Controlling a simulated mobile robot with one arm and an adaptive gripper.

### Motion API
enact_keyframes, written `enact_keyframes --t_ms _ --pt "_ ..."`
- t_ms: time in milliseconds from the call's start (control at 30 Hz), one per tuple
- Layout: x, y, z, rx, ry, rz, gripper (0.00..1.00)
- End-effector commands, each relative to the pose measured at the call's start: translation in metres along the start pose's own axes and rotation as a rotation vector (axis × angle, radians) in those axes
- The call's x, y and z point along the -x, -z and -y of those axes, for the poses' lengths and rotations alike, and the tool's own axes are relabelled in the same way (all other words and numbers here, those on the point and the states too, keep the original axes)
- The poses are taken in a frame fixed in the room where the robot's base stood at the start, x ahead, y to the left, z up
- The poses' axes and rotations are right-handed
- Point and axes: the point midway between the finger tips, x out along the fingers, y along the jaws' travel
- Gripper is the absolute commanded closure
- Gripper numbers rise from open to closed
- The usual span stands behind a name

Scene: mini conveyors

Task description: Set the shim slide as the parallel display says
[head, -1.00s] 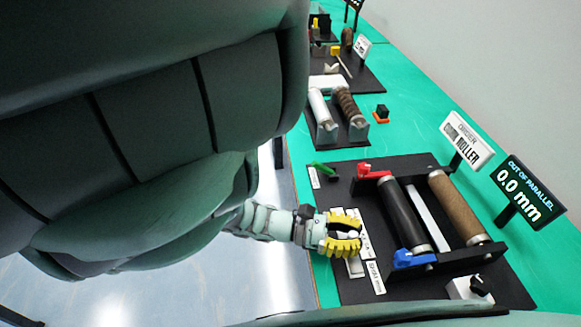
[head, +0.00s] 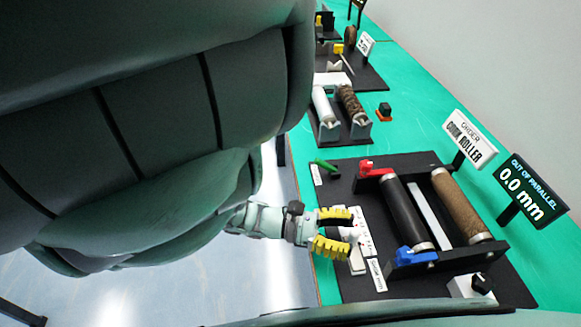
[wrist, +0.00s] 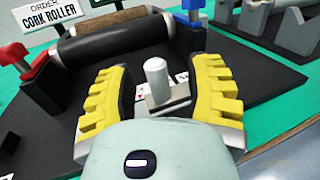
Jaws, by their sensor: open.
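The parallel display (head: 530,190) reads "OUT OF PARALLEL 0.0 mm". The shim slide's pale knob (head: 350,234) stands by a white marked strip (head: 368,238) at the near edge of the black board. In the wrist view the knob (wrist: 157,80) is an upright light cylinder on a flat metal piece. My gripper (head: 341,232) is open, its yellow-padded fingers on either side of the knob, with gaps visible in the wrist view (wrist: 160,88). The strip's markings are too small to read, and the fingers partly cover the slide.
A black roller (head: 407,211) and a cork roller (head: 461,205) lie in the frame, with a red lever (head: 376,171) and a blue lever (head: 415,256). A sign (head: 468,138) reads "ORDER CORK ROLLER". A white block with a black knob (head: 472,287) stands at the near right.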

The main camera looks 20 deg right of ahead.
Motion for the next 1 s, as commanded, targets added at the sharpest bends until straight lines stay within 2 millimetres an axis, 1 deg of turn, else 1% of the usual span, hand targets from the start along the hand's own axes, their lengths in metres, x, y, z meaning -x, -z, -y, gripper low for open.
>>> enact_keyframes --t_ms 33,167,400,600,1000 --pt "0.011 0.001 -0.001 -0.002 -0.008 -0.006 0.48" --pt "0.033 0.001 0.0 -0.002 -0.003 -0.008 0.48" --pt "0.047 0.001 0.0 0.0 -0.001 -0.002 0.48" --pt "0.052 0.0 0.002 0.003 0.004 0.001 0.48" --pt "0.053 0.0 0.001 0.002 0.005 0.0 0.48"
